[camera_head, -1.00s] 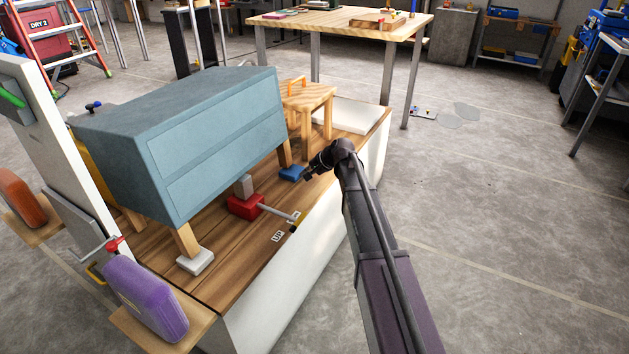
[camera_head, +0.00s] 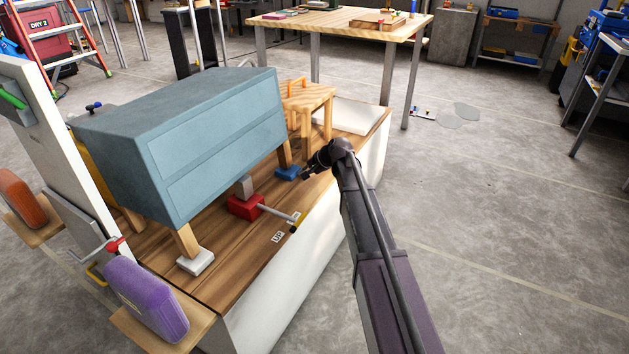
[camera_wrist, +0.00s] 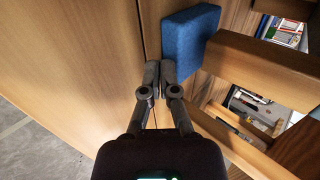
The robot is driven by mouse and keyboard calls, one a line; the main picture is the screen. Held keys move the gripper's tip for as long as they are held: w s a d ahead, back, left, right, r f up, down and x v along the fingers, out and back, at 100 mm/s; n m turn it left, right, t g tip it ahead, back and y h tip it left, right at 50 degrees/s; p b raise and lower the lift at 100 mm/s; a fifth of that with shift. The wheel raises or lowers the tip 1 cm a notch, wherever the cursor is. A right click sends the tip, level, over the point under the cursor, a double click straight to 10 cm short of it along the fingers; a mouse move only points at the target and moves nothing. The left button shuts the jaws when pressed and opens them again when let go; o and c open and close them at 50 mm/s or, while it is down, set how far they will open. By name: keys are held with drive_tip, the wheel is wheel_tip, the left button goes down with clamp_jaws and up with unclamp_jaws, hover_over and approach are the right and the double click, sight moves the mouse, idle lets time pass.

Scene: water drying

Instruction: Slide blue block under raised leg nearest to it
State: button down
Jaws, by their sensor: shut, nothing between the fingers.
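The blue block (camera_head: 286,173) lies flat on the wooden platform, at the foot of the blue-grey cabinet's near right wooden leg (camera_head: 284,152). In the wrist view the blue block (camera_wrist: 188,46) is just ahead of the fingertips, and the end of a wooden leg (camera_wrist: 262,55) overlaps its right edge. I cannot tell how far the block is beneath the leg. My gripper (camera_head: 306,174) is shut and empty, at the block's right side. In the wrist view my gripper (camera_wrist: 160,72) has its fingertips together, close to or touching the block.
A red jack (camera_head: 245,206) with a grey post stands under the cabinet (camera_head: 190,135), its handle (camera_head: 280,216) pointing right. A white pad (camera_head: 196,262) is under the front leg. A wooden stool (camera_head: 305,97) stands behind the blue block.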

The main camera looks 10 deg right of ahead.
drive_tip(key=shift+s+d+r+p, duration=0.3)
drive_tip(key=shift+s+d, duration=0.2)
drive_tip(key=shift+d, duration=0.2)
drive_tip(key=shift+s+d+r+p, duration=0.25)
drive_tip(key=shift+s+d, duration=0.25)
drive_tip(key=shift+d, duration=0.2)
drive_tip(key=shift+s+d+r+p, duration=0.3)
drive_tip(key=shift+s+d, duration=0.2)
drive_tip(key=shift+d, duration=0.2)
drive_tip(key=s+d+r+n+g+h+p, duration=0.25)
drive_tip(key=s+n+h+p, duration=0.2)
drive_tip(key=s, duration=1.25)
drive_tip(key=s+d+r+n+g+h+p, duration=0.25)
drive_tip(key=s+p, duration=0.25)
drive_tip(key=s, duration=1.2)
wheel_tip(320, 180, up, 37)
drive_tip(key=w+p, duration=0.1)
drive_tip(key=p, duration=3.6)
drive_tip(key=shift+w, duration=0.2)
drive_tip(key=shift+a+f, duration=0.1)
drive_tip(key=shift+f, duration=0.05)
